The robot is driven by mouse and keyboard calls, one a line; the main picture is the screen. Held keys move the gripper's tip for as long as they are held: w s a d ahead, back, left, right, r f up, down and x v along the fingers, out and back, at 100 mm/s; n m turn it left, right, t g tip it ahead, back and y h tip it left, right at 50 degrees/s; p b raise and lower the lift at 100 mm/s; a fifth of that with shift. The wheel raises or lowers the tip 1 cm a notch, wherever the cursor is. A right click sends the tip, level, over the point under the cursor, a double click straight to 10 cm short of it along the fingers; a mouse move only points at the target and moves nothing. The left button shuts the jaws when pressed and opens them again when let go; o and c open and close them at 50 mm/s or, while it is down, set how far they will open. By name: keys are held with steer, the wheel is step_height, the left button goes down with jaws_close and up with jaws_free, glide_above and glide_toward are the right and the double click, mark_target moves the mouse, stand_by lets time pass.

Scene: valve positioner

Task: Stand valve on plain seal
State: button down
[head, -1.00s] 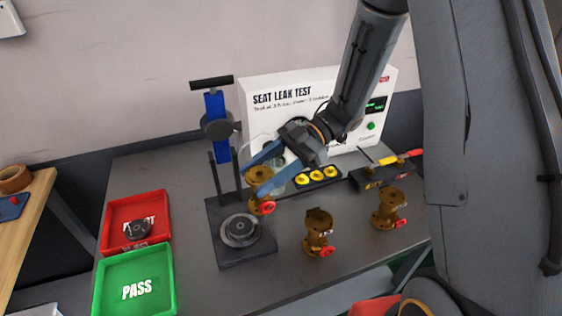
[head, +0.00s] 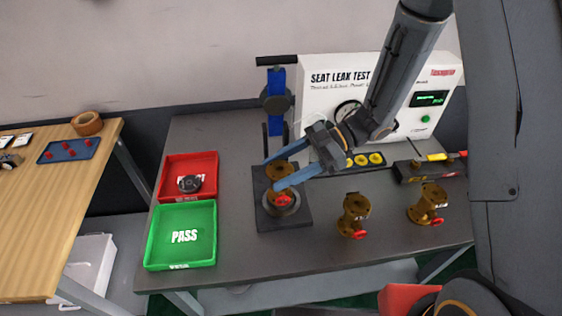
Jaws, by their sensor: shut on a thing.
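My gripper (head: 284,173) is shut on a brass valve (head: 281,178) with a red handwheel. The valve is upright over the round seal (head: 297,208) on the dark base of the test stand (head: 275,221). The valve and my fingers hide much of the seal. I cannot tell whether the valve's lower flange touches it. Two more brass valves with red handwheels stand upright on the bench to the right, one nearer (head: 353,215) and one farther right (head: 427,204).
A red tray (head: 176,164) holding a dark round part (head: 189,183) and a green PASS tray (head: 181,252) lie left of the stand. The blue-and-black column (head: 277,92) rises behind the base. The white SEAT LEAK TEST panel (head: 318,95) stands at the back.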

steer(key=shift+f, duration=0.1)
stand_by(0.3)
steer(key=c, duration=0.7)
jaws_free()
steer(key=shift+c, duration=0.2)
steer(key=b+v, duration=0.4)
steer(key=v, duration=0.8)
steer(key=shift+s, duration=0.15)
